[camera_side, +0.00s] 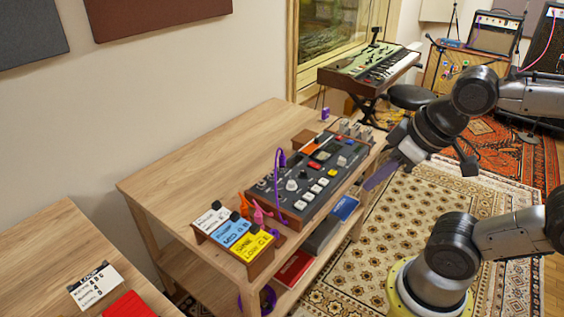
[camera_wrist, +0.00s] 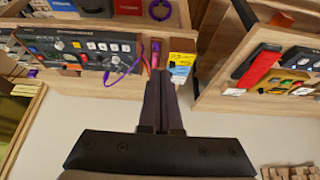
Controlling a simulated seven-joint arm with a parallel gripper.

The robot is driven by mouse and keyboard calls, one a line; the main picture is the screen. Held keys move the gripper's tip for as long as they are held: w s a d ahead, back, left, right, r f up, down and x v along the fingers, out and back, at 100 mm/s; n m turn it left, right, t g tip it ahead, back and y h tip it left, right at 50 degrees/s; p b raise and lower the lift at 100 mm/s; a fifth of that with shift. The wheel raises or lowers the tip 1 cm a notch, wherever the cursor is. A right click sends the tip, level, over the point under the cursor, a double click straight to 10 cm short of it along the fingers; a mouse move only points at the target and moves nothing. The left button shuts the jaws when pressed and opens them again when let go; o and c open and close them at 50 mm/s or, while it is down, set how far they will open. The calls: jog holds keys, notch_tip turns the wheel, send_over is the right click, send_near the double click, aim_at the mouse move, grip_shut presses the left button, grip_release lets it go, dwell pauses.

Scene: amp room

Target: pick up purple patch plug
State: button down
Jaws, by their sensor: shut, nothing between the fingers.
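A purple patch cable (camera_side: 277,195) arches over the grey control panel (camera_side: 318,170), with a purple plug (camera_side: 281,160) standing upright at its upper end. The cable loop also shows in the wrist view (camera_wrist: 122,70). The cable's lower end is near pink and orange plugs (camera_side: 250,207) and I cannot see it clearly. My gripper (camera_side: 370,186) is to the right of the panel, apart from the purple plug, with its fingers together and empty. In the wrist view the shut fingers (camera_wrist: 160,74) overlap the area near a purple piece (camera_wrist: 155,48); I cannot tell its depth.
A small purple item (camera_side: 325,114) sits behind the panel. A purple coil (camera_side: 267,300) lies on the lower shelf. The wooden tabletop (camera_side: 200,170) left of the panel is clear. A second table (camera_side: 45,250) is at lower left.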

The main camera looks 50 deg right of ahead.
jog(key=c, duration=0.6)
grip_release()
